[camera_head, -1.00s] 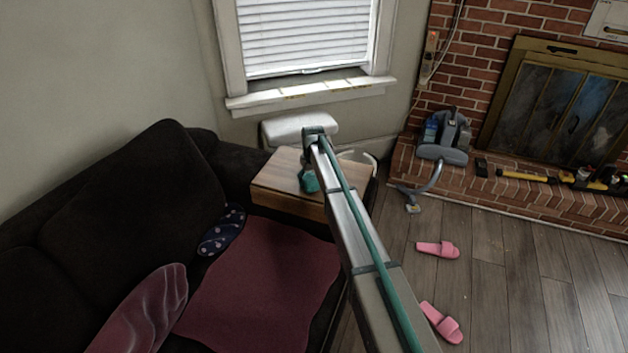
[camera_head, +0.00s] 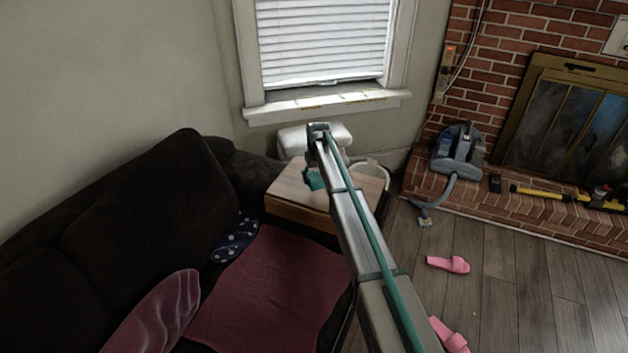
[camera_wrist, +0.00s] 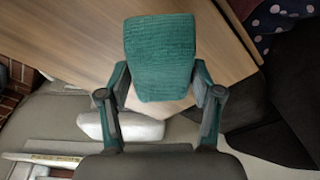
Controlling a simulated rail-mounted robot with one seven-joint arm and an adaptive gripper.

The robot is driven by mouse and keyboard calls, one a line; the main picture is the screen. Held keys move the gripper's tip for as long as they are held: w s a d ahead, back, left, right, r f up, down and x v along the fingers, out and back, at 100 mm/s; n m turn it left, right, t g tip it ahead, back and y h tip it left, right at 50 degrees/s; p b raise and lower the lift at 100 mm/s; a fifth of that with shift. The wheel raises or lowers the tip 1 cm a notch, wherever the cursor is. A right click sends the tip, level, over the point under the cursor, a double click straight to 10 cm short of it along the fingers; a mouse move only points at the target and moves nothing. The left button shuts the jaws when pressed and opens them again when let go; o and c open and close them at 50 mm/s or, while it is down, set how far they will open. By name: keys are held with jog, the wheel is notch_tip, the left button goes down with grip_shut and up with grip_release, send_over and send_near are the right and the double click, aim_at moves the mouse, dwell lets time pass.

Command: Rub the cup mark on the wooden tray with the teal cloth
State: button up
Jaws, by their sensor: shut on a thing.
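The teal cloth (camera_wrist: 160,58) is a ribbed, folded pad held between the fingers of my gripper (camera_wrist: 160,92) in the wrist view. In the head view the cloth (camera_head: 315,179) shows as a small teal patch beside my arm, over the wooden tray (camera_head: 287,199). The wooden tray (camera_wrist: 75,35) fills the upper part of the wrist view behind the cloth. I cannot tell whether the cloth touches it. I see no cup mark; the cloth and my arm hide part of the wood.
The tray sits by the dark sofa (camera_head: 150,215), near a polka-dot cushion (camera_head: 236,240). A white padded object (camera_head: 295,138) stands behind it, below the window. A vacuum cleaner (camera_head: 457,152) rests on the brick hearth. Pink slippers (camera_head: 449,264) lie on the floor.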

jog(key=shift+r+p, duration=0.3)
jog(key=shift+r, duration=0.7)
